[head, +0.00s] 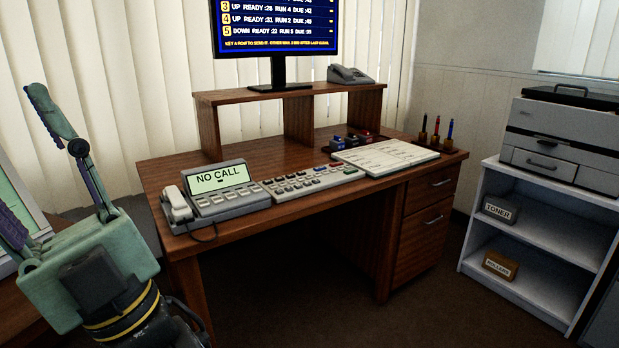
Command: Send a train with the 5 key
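The monitor (275,28) above lists rows 3, 4 and 5; row 5 reads DOWN READY with a run 5. Its top is cut off by the picture edge. My gripper (20,155) is at the far left, fingers spread wide, open and empty. It is well left of the desk and apart from the key panel.
A phone console (222,190) reading NO CALL, with a white handset (176,204), sits left of the key panel. A white shelf (540,225) with a printer (565,140) stands right.

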